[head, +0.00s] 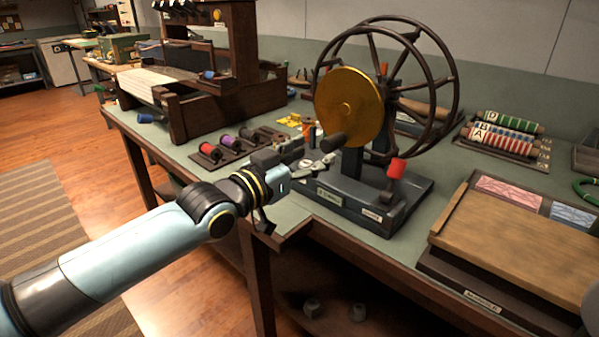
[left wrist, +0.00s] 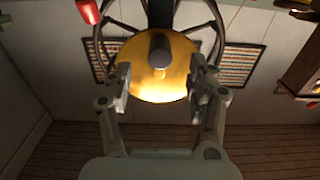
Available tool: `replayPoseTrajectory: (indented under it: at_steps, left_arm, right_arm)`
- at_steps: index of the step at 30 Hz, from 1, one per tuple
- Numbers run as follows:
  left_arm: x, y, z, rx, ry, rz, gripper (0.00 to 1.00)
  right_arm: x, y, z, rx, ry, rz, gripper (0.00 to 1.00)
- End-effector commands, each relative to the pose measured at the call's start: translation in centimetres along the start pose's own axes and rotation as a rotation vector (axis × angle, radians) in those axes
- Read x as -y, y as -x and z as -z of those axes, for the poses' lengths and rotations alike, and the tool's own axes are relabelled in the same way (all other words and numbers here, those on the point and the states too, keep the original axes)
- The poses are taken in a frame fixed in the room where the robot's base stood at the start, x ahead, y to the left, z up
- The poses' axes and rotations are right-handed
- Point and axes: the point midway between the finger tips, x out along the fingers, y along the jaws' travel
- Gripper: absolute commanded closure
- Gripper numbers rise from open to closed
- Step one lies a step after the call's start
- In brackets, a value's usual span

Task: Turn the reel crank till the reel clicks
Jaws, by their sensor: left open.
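The reel (head: 441,52) is a dark spoked double wheel on a dark base (head: 350,205) on the workbench. A gold disc (head: 350,105) faces its near side, and the dark crank handle (head: 333,142) sticks out from the disc's lower left. My left gripper (head: 322,165) is open, just below the handle in the head view. In the left wrist view the open fingers (left wrist: 160,85) stand apart on either side of the gold disc (left wrist: 150,85). The grey handle end (left wrist: 161,50) shows centrally, slightly above the fingertips. I see no contact. My right gripper is not in view.
A red knob (head: 396,169) stands on the base's right side. Several thread spools (head: 210,151) lie left of my gripper. A loom (head: 215,100) stands behind left, and a wooden board (head: 515,250) lies at right. The bench's front edge is below my arm.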

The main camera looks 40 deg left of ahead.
Motion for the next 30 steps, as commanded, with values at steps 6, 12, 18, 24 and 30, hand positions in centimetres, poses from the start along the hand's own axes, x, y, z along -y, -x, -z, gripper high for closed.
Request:
replayPoseTrajectory:
  at_steps: [6, 12, 18, 24, 30]
  left_arm:
    - [0.0, -2.7, -0.5, -0.002, -0.001, 0.0, 0.42]
    - [0.0, -5.1, -0.4, -0.003, 0.0, 0.0, 0.42]
    - [0.0, -6.5, -0.1, 0.002, 0.0, 0.0, 0.42]
    - [0.0, -6.7, 0.1, 0.0, 0.0, 0.0, 0.42]
    - [0.0, -6.7, 0.1, 0.0, 0.0, 0.0, 0.58]
  right_arm:
    - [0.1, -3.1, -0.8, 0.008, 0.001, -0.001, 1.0]
    - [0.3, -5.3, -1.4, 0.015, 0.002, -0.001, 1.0]
    - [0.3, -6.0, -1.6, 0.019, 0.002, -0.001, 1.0]
    - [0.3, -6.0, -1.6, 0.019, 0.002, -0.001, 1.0]
    - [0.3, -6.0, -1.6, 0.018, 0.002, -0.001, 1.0]
